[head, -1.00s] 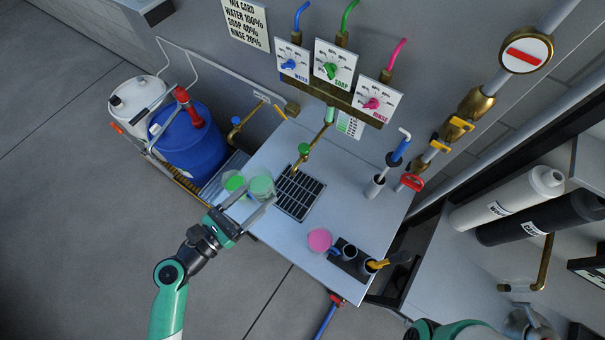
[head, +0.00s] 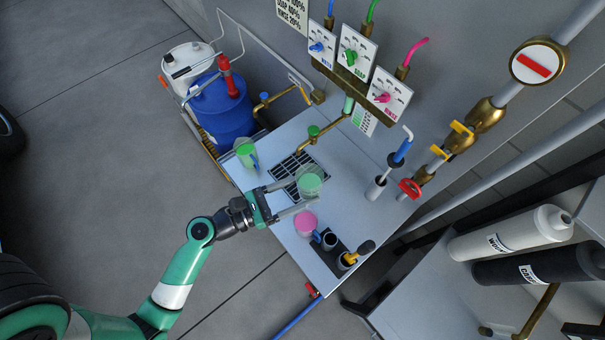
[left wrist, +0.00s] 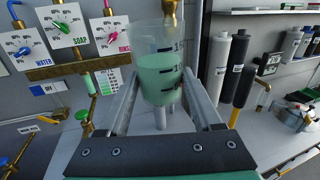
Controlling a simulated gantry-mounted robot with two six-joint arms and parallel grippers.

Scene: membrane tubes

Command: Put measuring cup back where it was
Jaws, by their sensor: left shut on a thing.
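The clear measuring cup (head: 310,182) has dark level marks and holds pale green liquid. My left gripper (head: 308,194) is shut on it, one finger on each side. The cup is near the right side of the drain grate in the head view; I cannot tell its exact height. In the left wrist view the measuring cup (left wrist: 160,75) stands roughly upright between the fingers, its marks facing the camera. My right gripper is not in view.
A green-filled cup (head: 246,154) stands left of the drain grate (head: 291,167). A pink-filled cup (head: 305,223) stands close to my left gripper, beside a dark holder (head: 325,252).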

